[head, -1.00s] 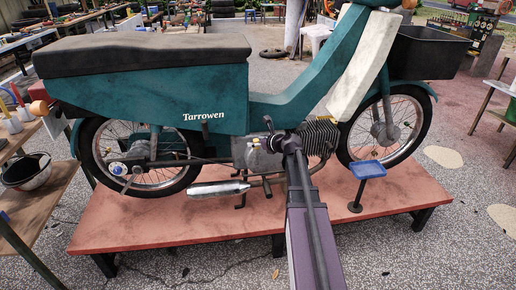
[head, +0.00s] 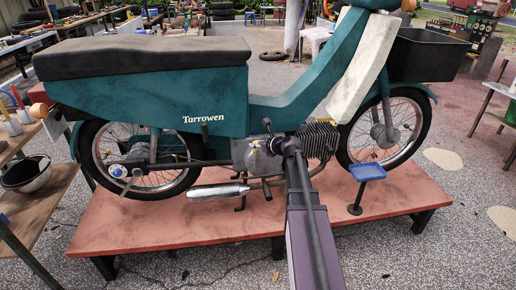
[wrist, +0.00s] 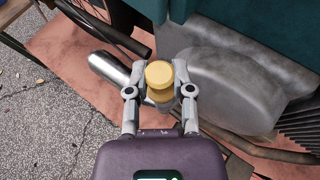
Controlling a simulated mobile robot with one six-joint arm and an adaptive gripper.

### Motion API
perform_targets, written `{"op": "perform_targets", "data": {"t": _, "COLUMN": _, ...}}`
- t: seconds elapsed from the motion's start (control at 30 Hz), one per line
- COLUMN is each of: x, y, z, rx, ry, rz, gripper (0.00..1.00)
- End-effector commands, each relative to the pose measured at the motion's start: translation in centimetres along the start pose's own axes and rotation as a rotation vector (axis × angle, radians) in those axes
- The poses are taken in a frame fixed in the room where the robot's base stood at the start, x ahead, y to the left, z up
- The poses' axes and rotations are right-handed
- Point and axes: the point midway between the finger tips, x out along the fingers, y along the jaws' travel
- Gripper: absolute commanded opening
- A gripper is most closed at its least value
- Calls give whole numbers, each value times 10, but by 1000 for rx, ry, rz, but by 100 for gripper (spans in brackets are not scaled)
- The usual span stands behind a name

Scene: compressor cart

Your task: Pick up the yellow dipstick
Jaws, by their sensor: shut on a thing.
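The yellow dipstick shows in the wrist view as a round yellow cap (wrist: 159,75) with a second yellow part just below it. My gripper (wrist: 160,88) is shut on it, with one finger on each side. The dipstick sits beside the grey rounded engine casing (wrist: 235,85); I cannot tell whether its lower end is inside the casing. In the head view my arm reaches to the engine (head: 262,160) of the teal moped, and the dipstick is not clearly visible there.
The teal moped (head: 150,98) stands on a low red platform (head: 130,225). A silver exhaust (head: 218,190) runs low on the left of the engine. A small blue-topped stand (head: 367,171) is to the right of my arm. A side bench with a bowl (head: 27,174) is at left.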

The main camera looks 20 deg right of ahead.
Motion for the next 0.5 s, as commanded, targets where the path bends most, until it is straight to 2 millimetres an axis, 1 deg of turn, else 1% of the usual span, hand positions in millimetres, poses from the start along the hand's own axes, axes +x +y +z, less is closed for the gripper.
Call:
{"op": "perform_targets", "data": {"t": 0.27, "x": -1, "y": 0, "z": 3, "rx": 0, "ry": 0, "rz": 0, "gripper": 0}}
{"op": "perform_targets", "data": {"t": 0.5, "x": -6, "y": 0, "z": 16, "rx": 0, "ry": 0, "rz": 0, "gripper": 0}}
